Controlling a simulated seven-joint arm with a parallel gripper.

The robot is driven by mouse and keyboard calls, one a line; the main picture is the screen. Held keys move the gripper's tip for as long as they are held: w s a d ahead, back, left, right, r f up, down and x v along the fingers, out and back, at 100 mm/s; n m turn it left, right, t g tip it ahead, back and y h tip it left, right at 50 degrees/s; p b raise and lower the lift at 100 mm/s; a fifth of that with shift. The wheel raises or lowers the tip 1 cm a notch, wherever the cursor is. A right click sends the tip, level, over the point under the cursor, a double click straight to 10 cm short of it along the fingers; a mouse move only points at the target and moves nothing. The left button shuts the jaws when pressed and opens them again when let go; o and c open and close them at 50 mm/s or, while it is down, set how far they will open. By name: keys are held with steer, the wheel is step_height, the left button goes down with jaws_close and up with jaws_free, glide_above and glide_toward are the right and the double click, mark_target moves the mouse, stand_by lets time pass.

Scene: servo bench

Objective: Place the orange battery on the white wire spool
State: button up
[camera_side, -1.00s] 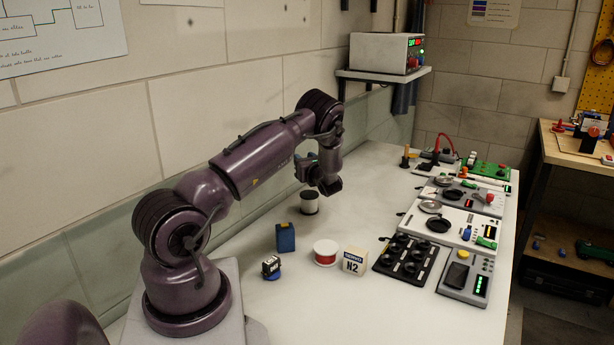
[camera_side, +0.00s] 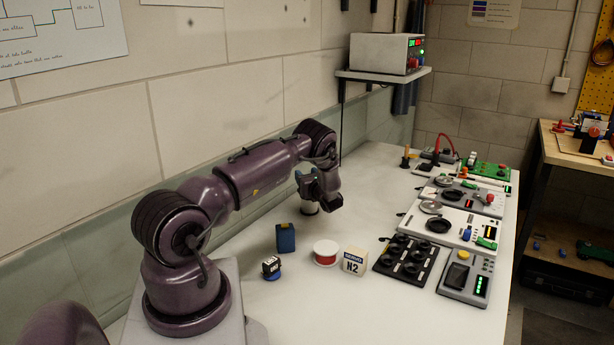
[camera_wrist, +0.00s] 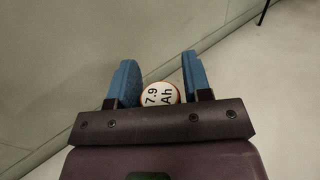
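The orange battery (camera_wrist: 161,95) shows in the wrist view as a round white end marked "7.9 Ah" with a thin orange rim. I cannot tell whether the battery touches the spool.
On the bench nearer the base are a blue block (camera_side: 285,238), a small servo (camera_side: 271,267), a red wire spool (camera_side: 326,254) and an "H2" box (camera_side: 355,261). A black holder (camera_side: 405,259) and several panels line the right side. The wall runs close behind.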

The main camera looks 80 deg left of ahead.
steer(key=shift+o, duration=0.9)
steer(key=shift+d+r, duration=0.15)
steer(key=w+d, duration=0.2)
steer(key=d, duration=0.9)
steer(key=s+d+r+n+g+h, duration=0.1)
steer(key=s+d+r+n+h, duration=0.1)
steer(key=d+r+n+h, duration=0.8)
steer(key=s+d+r+n+t+h, duration=0.2)
steer(key=d+r, duration=0.3)
steer(key=d, duration=0.5)
steer(key=s+d+r+n+t+h, duration=0.2)
steer(key=s+d+r+t+h, duration=0.1)
steer(key=d, duration=0.7)
steer(key=s+d+r+n+t+h, duration=0.2)
steer(key=s+d+r+t, duration=0.2)
steer(key=d+r, duration=0.3)
steer(key=s+d, duration=0.1)
steer(key=d, duration=0.3)
steer(key=shift+s+r+h, duration=0.25)
steer(key=shift+r+h, duration=0.15)
